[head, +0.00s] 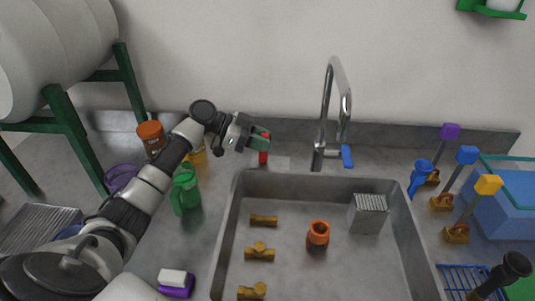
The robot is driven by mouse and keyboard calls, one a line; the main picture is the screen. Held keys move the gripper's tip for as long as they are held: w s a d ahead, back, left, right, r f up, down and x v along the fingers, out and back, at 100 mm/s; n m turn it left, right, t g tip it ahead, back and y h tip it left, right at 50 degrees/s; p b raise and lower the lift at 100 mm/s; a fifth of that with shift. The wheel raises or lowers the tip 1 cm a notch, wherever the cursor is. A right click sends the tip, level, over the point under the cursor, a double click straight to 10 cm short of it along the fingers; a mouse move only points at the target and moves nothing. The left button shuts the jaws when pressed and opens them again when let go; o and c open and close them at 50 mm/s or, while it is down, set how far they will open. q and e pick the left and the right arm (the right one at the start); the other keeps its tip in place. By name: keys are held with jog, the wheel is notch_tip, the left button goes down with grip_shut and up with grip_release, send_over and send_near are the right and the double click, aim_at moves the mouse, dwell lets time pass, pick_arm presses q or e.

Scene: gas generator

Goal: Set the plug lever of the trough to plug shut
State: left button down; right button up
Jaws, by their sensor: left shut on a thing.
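The trough (232,215) is the grey sink basin in the middle of the counter. A small red lever (263,157) stands upright on the counter behind the trough's back left corner; I take it to be the plug lever. My left gripper (262,142) reaches over from the left and is shut on the upper part of the red lever, which its fingers partly hide. The plug itself cannot be made out.
A tap (327,115) with a blue handle (347,156) stands right of the lever. The trough holds brass fittings (260,253), an orange piece (318,233) and a grey block (369,213). A green jug (185,190) stands left. Several coloured-handle valves (456,233) stand right.

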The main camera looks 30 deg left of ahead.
pick_arm(q)
jog(key=shift+s+a+h+b, duration=0.15)
jog(key=shift+a+h+b, duration=0.2)
jog(key=shift+h+b, duration=0.35)
pick_arm(e)
jog(key=shift+f, duration=1.2)
pick_arm(q)
jog(key=shift+r, duration=0.1)
pick_arm(e)
jog(key=shift+d, duration=0.1)
pick_arm(q)
jog(key=c, duration=0.9)
grip_release()
jog(key=shift+s+a, duration=0.25)
jog(key=shift+a, duration=0.25)
jog(key=shift+b+v, duration=1.2)
jog(key=shift+v, duration=3.6)
pick_arm(e)
jog(key=shift+f, duration=1.15)
pick_arm(q)
jog(key=shift+s+d+r, duration=0.1)
jog(key=shift+s+r, duration=0.05)
